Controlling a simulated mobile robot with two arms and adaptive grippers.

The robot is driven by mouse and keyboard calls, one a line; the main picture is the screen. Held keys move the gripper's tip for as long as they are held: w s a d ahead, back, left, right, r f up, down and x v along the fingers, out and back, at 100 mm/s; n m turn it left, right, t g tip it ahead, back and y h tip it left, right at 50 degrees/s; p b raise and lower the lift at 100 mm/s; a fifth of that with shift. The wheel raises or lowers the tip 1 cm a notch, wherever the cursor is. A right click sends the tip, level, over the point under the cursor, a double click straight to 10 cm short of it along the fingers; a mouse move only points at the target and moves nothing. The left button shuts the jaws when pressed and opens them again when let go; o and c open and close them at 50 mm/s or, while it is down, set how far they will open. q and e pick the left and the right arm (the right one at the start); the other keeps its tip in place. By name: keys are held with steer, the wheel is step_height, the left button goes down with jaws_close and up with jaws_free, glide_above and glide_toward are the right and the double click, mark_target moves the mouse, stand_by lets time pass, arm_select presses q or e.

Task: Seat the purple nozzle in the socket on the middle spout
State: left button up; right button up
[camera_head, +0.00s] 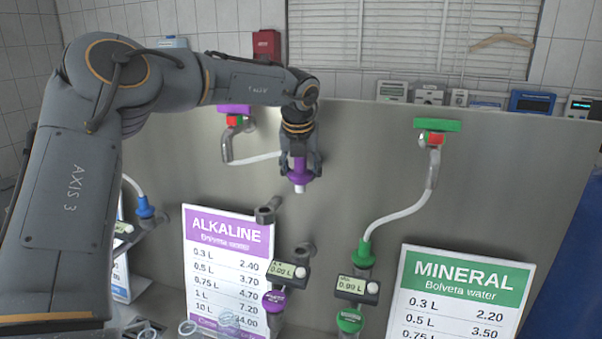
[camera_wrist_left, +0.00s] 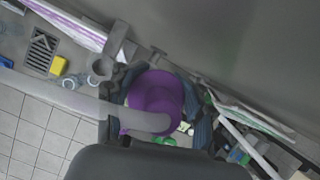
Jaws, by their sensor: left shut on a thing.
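The purple nozzle (camera_head: 299,172) is in my left gripper (camera_head: 300,167), which is shut on it and holds it in front of the steel panel, white tip down. A white hose runs from the nozzle left to a pipe under the purple valve handle (camera_head: 234,109). In the left wrist view the purple nozzle (camera_wrist_left: 155,98) sits between the fingers (camera_wrist_left: 157,105). My right gripper is not in view.
A green nozzle (camera_head: 364,250) sits on the right spout, its hose rising to the green handle (camera_head: 437,125). A blue nozzle (camera_head: 144,207) is at the left spout. The ALKALINE sign (camera_head: 228,262) and MINERAL sign (camera_head: 465,290) stand in front of the panel.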

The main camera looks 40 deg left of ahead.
arm_select(q)
steer(key=b, duration=1.4)
glide_above(301, 247)
steer(key=shift+f, duration=7.8)
steer(key=shift+f, duration=0.1)
steer(key=shift+f, duration=0.2)
steer(key=shift+f+b, duration=1.15)
steer(key=shift+b, duration=0.05)
steer(key=shift+f+b, duration=0.4)
steer(key=shift+b, duration=0.1)
